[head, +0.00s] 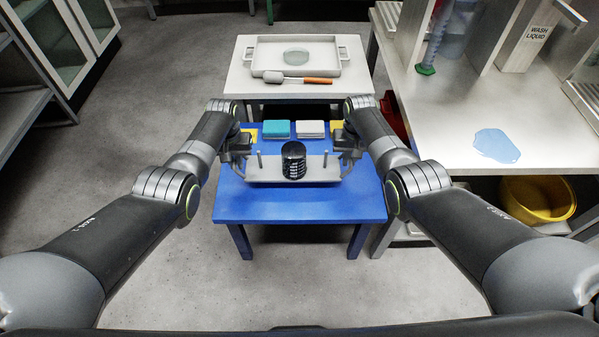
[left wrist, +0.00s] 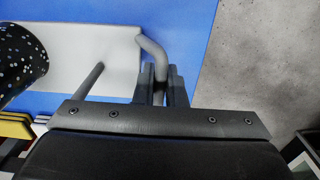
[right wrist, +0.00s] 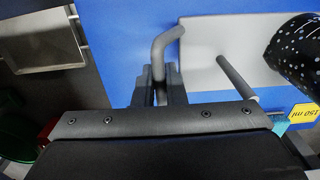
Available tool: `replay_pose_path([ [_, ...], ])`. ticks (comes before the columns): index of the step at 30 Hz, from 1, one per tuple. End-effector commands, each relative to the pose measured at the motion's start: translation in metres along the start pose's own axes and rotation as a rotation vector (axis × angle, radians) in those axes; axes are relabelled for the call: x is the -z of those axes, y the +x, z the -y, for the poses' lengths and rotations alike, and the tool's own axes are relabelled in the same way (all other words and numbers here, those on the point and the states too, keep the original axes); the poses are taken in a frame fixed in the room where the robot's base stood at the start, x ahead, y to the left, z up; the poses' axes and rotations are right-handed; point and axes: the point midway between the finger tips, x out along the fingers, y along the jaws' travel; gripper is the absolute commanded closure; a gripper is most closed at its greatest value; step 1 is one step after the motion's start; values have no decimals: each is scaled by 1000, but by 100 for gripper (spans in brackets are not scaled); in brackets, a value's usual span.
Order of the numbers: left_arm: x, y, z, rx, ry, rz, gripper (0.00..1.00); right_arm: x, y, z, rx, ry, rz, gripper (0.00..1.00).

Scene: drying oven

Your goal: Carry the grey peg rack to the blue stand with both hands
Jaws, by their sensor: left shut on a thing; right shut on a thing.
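The grey peg rack (head: 262,168) is at the blue stand (head: 300,207), over its top; I cannot tell whether it touches the surface. A black speckled cylinder (head: 293,160) stands on the rack between its two upright pegs, and it shows partly in the left wrist view (left wrist: 22,60). My left gripper (head: 238,158) is shut on the bent grey handle (left wrist: 153,55) at the rack's left end. My right gripper (head: 350,158) is shut on the matching handle (right wrist: 164,45) at the right end. The rack looks about level.
A teal block (head: 276,129) and a pale block (head: 311,128) lie behind the rack, with yellow pieces beside them. Behind is a white table with a tray (head: 262,69) and an orange-handled tool (head: 317,81). A counter (head: 455,130) stands at right. The stand's front is clear.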

Motion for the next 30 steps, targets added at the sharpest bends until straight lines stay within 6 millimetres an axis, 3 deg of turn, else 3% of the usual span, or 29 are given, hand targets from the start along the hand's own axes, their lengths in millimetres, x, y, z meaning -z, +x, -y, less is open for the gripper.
replay_pose_path([
  [2,1,8,1,2,-1,-2,100,1,8,-1,-2,0,-2,100],
  [19,0,10,1,2,-1,-1,100,1,10,-1,-2,1,-1,100],
  [30,0,25,1,2,-1,-1,100,1,25,-1,-2,1,-1,100],
])
